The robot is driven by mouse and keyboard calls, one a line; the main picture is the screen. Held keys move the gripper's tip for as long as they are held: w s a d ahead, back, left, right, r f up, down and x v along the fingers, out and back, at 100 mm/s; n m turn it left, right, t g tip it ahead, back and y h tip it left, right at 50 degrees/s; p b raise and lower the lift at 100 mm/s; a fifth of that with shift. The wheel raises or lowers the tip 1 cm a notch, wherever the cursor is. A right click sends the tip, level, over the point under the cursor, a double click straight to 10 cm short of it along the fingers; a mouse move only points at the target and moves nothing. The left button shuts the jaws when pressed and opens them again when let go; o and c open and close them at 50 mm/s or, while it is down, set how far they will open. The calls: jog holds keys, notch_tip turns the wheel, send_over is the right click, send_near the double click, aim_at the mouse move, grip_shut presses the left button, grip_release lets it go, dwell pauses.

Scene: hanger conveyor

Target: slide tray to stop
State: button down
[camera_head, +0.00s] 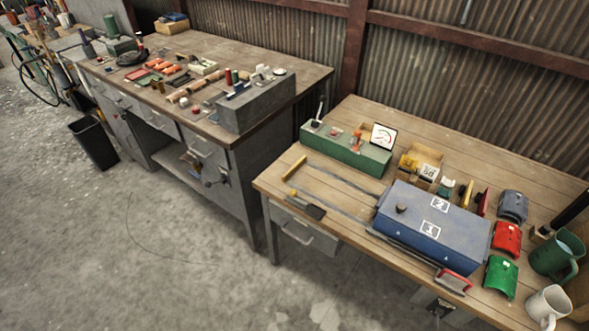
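A blue box-like tray (420,224) with a black knob and two white number labels sits on the right-hand workbench (340,215). It lies across two dark rails (345,182) that run along the bench top. A yellow bar (295,168) lies near the left end of the rails, apart from the tray. A dark block (302,205) lies near the bench's front left edge. I cannot tell which of these is the stop. A red handle-like piece (453,281) is at the tray's front right corner. My gripper is not in view.
A green control box (345,150) with a gauge stands behind the rails. Red (507,238) and green (501,275) curved pieces and mugs (548,306) crowd the right side. Another cluttered bench (290,75) stands to the left. The floor (150,240) in front is clear.

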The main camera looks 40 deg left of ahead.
dwell(0.4)
jog(key=c, duration=2.1)
grip_release()
jog(key=shift+s, duration=0.1)
